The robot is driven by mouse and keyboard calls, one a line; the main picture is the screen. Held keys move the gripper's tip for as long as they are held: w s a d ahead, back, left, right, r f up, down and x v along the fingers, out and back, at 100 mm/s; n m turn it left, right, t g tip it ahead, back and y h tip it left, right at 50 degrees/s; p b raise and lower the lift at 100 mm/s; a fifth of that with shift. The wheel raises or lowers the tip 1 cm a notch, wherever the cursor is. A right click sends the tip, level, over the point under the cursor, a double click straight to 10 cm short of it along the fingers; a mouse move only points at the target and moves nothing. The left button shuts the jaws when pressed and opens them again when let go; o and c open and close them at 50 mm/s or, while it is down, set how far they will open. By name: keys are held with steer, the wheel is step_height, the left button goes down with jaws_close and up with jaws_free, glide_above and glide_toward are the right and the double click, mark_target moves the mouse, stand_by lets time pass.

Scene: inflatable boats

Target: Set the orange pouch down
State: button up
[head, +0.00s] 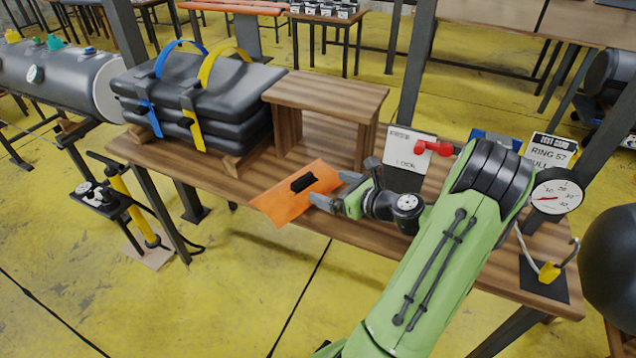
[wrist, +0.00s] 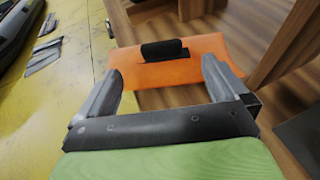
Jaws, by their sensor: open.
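The orange pouch (head: 290,204) lies on the wooden bench top in the head view, with part of it reaching past the bench's front edge. It has a black strip or handle on its upper face. In the wrist view the pouch (wrist: 190,69) is just ahead of my fingers. My gripper (head: 337,192) is open, its two grey fingers spread at the pouch's near edge. In the wrist view the fingertips of my gripper (wrist: 160,80) reach the pouch's near side. I cannot tell whether they touch it.
A small wooden stand (head: 325,97) is on the bench behind the pouch. Strapped black folded boats (head: 195,90) lie to the left. A white sign with a red handle (head: 408,160) stands to the right, and a dial gauge (head: 556,193) is farther right. Yellow floor lies in front.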

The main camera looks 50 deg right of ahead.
steer(key=w+a+r+n+g+y, duration=0.15)
steer(key=a+n+g, duration=0.25)
steer(key=a+n, duration=0.65)
steer(key=a+r+n+g+y, duration=0.2)
steer(key=a+r+n+g, duration=0.15)
steer(key=a+n, duration=0.75)
steer(key=s+a+r+n+h, duration=0.1)
steer(key=s+a+r+n, duration=0.2)
steer(key=s+n, duration=0.4)
steer(key=s+a+r+n+g+h, duration=0.1)
steer(key=s+a+r+n+h, duration=0.1)
steer(key=s+a+n, duration=0.4)
steer(key=s+r+n, duration=0.1)
steer(key=s, duration=0.2)
steer(key=shift+s, duration=0.15)
steer(key=shift+r+n+g+h, duration=0.1)
steer(key=shift+n+g+h, duration=0.15)
step_height(320, 180, up, 12)
steer(key=p, duration=1.1)
steer(key=shift+p, duration=0.35)
